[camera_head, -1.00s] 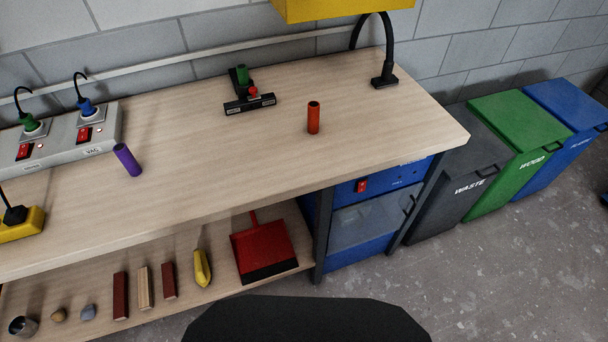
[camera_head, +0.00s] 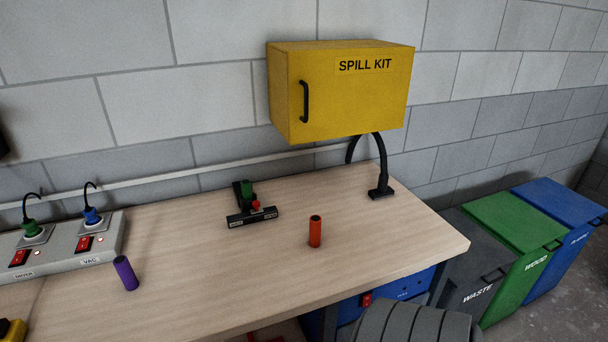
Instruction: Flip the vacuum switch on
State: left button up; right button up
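A grey socket strip (camera_head: 60,262) lies on the bench at the left. Its right socket, labelled VAC (camera_head: 90,261), holds a blue plug (camera_head: 92,217) with a black cord. A red rocker switch (camera_head: 84,244) sits below that plug, with a small lit lamp (camera_head: 101,239) beside it. I cannot tell the rocker's position. The left socket has a green plug (camera_head: 31,228) and its own red switch (camera_head: 19,258). A blue cabinet (camera_head: 402,288) under the bench's right end also carries a red switch (camera_head: 366,299); its label is too small to read. Neither gripper is in view.
A black stand (camera_head: 252,216) with green and red parts is behind. A yellow SPILL KIT box (camera_head: 340,95) hangs above. Bins (camera_head: 538,245) stand right. The bench middle is clear.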

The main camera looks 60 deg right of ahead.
aim_at(366, 299)
jog(key=u, duration=0.05)
jog(key=k, duration=1)
jog(key=z, duration=1.95)
jog(key=k, duration=0.5)
jog(key=u, duration=0.45)
jog(key=i, duration=0.6)
jog(key=z, duration=1.7)
